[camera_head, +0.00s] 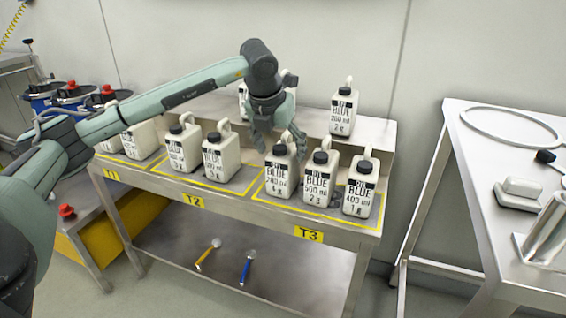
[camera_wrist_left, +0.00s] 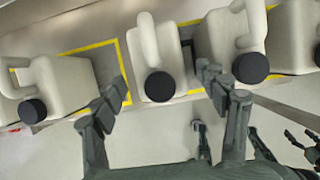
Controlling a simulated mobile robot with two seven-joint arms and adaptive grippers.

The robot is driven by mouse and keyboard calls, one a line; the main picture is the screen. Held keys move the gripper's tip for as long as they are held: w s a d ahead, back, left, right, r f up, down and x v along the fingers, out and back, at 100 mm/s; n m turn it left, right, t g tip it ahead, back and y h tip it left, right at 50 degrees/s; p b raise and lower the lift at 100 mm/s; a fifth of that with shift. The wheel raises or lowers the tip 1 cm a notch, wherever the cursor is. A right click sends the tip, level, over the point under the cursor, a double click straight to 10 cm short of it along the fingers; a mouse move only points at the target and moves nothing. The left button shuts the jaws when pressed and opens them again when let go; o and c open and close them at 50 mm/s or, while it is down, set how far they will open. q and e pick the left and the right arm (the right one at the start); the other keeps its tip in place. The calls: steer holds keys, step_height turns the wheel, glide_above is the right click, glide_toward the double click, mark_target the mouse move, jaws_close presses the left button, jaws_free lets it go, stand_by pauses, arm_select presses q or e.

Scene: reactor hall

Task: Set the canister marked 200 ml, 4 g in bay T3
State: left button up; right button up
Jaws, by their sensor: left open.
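A white canister with a black cap (camera_head: 280,172) stands upright at the left end of bay T3 (camera_head: 258,196). Its label reads BLUE, 200 ml; its gram figure is hard to read. My left gripper (camera_head: 275,138) is open, just above and behind this canister's cap. In the left wrist view, the open fingers (camera_wrist_left: 165,98) lie to either side of a capped canister (camera_wrist_left: 158,50). Beside it in T3 stand canisters marked 500 ml, 2 g (camera_head: 318,180) and 400 ml, 1 g (camera_head: 360,190).
A 200 ml canister (camera_head: 342,110) stands on the raised back shelf; another there is mostly hidden behind my left gripper. Two canisters stand in T2 (camera_head: 220,160) and others in T1. A steel table (camera_head: 480,190) stands at right. T3 is crowded.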

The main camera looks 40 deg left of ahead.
arm_select(q)
steer(key=v, duration=0.5)
steer(key=shift+s+r, duration=0.2)
steer(key=shift+r, duration=0.15)
